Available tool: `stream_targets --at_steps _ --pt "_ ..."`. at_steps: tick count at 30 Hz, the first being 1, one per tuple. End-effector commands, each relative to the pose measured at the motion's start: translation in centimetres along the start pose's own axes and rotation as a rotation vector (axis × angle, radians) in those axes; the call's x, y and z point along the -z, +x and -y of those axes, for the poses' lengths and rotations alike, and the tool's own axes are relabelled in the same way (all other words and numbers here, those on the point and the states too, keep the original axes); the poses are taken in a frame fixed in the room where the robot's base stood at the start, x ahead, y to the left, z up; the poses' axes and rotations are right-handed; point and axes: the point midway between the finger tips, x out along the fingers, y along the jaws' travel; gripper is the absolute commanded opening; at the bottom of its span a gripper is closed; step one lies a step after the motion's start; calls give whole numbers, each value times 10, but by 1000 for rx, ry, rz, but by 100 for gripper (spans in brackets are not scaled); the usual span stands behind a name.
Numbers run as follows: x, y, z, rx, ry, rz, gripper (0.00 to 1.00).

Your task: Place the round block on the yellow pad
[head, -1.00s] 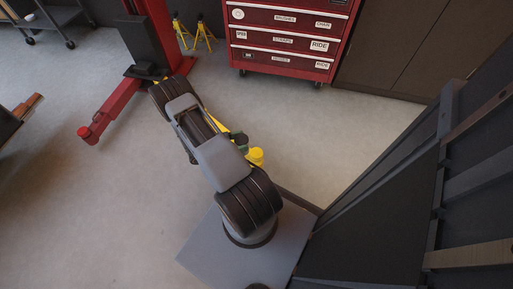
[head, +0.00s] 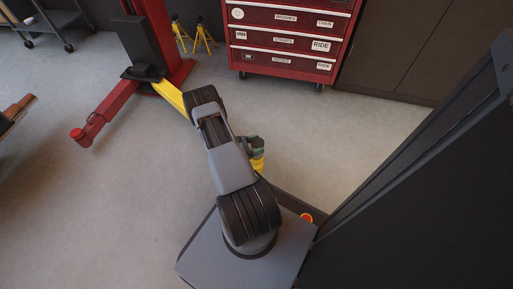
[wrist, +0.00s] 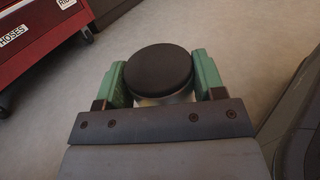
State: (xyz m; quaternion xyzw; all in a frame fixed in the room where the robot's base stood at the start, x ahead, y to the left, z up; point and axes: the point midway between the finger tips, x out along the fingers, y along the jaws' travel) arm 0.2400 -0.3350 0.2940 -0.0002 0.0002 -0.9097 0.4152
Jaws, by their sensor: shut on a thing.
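The round block (wrist: 158,70) has a black disc top and a pale metallic side. In the wrist view it sits between the green fingers of my gripper (wrist: 158,82), which is shut on it. In the head view my gripper (head: 250,145) shows small beyond my arm, and the block is hard to make out there. The yellow pad (head: 258,164) shows just below my gripper in the head view, partly covered by my gripper and arm. I cannot tell the height between block and pad. The pad is not visible in the wrist view.
A red lift post (head: 160,40) carries a yellow arm (head: 171,96), partly hidden behind my arm, and a red arm (head: 105,105). Yellow stands (head: 203,38) and a red tool chest (head: 285,45) stand behind. Open floor (head: 340,140) lies to the right.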

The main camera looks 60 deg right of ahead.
Motion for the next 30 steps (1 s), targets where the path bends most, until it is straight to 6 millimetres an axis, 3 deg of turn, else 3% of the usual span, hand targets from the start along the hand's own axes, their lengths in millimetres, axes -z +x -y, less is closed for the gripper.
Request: stream_targets --at_steps 1,13,14,15,21,30 --pt "7 0 0 0 1 1 32" --pt "10 0 0 0 1 1 32" --pt "9 0 0 0 1 0 65" --pt "8 0 0 0 1 0 68" --pt "8 0 0 0 1 0 88" --pt "4 0 0 0 1 0 88"
